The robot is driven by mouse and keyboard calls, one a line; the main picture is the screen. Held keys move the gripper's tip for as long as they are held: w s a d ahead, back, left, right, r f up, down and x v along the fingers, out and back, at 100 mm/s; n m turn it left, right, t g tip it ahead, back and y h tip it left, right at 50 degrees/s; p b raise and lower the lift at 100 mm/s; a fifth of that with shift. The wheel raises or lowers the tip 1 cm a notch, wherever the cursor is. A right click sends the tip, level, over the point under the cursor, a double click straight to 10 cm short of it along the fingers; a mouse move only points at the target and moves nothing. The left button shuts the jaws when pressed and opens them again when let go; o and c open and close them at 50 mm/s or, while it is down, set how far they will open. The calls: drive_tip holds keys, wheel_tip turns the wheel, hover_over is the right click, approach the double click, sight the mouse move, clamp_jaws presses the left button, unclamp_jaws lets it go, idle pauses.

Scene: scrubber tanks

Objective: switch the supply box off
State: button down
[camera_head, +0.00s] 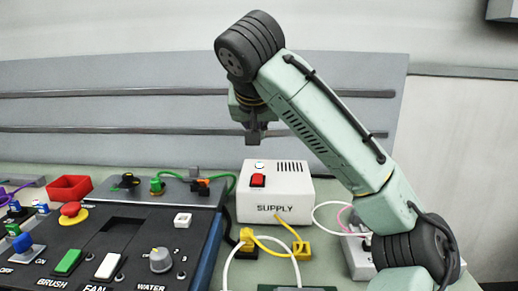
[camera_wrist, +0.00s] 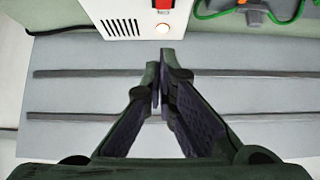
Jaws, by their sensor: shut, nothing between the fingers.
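The supply box (camera_head: 283,208) is a white box with a "SUPPLY" label on its front, standing on the bench. On its top are a red rocker switch (camera_head: 257,180), a small round lamp or button (camera_head: 260,165) and a slotted vent (camera_head: 291,168). My gripper (camera_head: 253,140) points down, shut and empty, above the box's back edge and apart from the switch. In the wrist view my fingertips (camera_wrist: 162,62) are together just short of the box edge; the red switch (camera_wrist: 163,4) is cut by the top border, with the round lamp (camera_wrist: 163,29) nearer the fingers.
A dark control panel (camera_head: 120,235) with several switches and knobs lies at the left. Yellow plugs (camera_head: 248,240) and a white cable stand before the box. A power strip (camera_head: 358,258) is at the right. A grey railed wall panel (camera_head: 120,110) rises behind.

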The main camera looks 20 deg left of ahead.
drive_tip(key=p, duration=0.2)
hover_over(260, 177)
drive_tip(key=f, duration=0.6)
drive_tip(key=shift+s+d, duration=0.1)
drive_tip(key=shift+s, duration=0.15)
drive_tip(key=f, duration=0.3)
drive_tip(key=shift+w+f, duration=0.2)
drive_tip(key=shift+w, duration=0.1)
drive_tip(key=shift+f, duration=0.6)
